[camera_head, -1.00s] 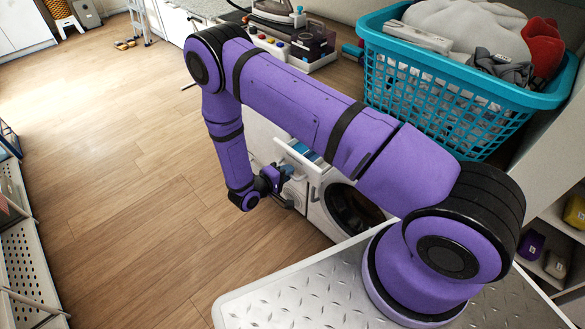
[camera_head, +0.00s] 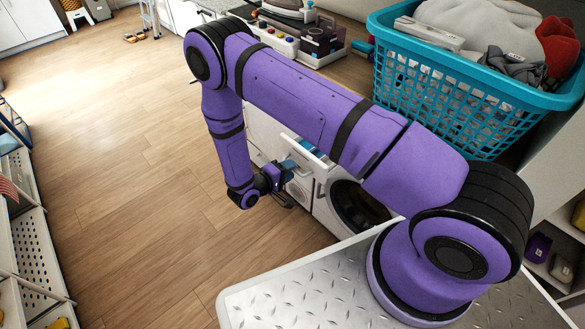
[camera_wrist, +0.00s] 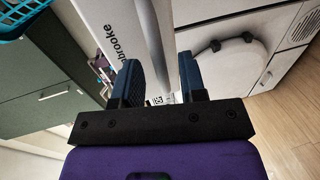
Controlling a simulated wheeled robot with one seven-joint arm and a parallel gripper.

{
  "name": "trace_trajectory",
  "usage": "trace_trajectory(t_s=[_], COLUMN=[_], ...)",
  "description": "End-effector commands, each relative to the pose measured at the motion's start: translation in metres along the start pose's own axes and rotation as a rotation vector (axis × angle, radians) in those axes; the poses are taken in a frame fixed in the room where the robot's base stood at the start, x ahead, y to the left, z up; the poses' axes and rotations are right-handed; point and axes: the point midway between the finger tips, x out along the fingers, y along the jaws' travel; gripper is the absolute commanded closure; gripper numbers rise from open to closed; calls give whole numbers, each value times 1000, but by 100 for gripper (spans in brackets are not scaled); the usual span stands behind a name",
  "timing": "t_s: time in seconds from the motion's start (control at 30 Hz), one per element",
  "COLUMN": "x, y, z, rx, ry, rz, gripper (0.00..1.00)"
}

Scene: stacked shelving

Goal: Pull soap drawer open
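The white washing machine (camera_head: 322,205) stands below and behind my arm, with its dark round door facing left. Its soap drawer (camera_head: 313,160) sticks out at the top, with blue showing inside. My gripper (camera_head: 286,174) is beside the drawer's outer end, pointing at it. In the wrist view, my gripper's two blue fingers (camera_wrist: 163,82) stand apart. A white panel with dark lettering (camera_wrist: 106,42) and its pale edge run down behind and between them. I cannot tell whether the fingers touch the drawer; the contact is hidden.
A turquoise laundry basket (camera_head: 470,95) full of clothes stands on the counter at the right. An iron and other items (camera_head: 300,30) sit farther back. A white perforated rack (camera_head: 32,245) stands at the left. The wooden floor (camera_head: 150,190) between is clear.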

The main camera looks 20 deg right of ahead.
Motion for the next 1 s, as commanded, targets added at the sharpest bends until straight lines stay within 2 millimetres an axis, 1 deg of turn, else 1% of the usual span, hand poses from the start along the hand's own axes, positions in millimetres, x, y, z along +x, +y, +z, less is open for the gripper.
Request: trace_trajectory(t_s=[0.03, 0.2, 0.3, 0.43, 0.6, 1.0], x=[-11, -44, -60, -76, -85, -86], y=[0, 0, 0, 0, 0, 0], z=[-1, -1, 0, 0, 0, 0], rx=[0, 1, 1, 0, 0, 0], ry=[5, 5, 4, 2, 1, 0], rz=[-1, -1, -1, -1, -1, -1], gripper=[62, 62, 62, 62, 62, 62])
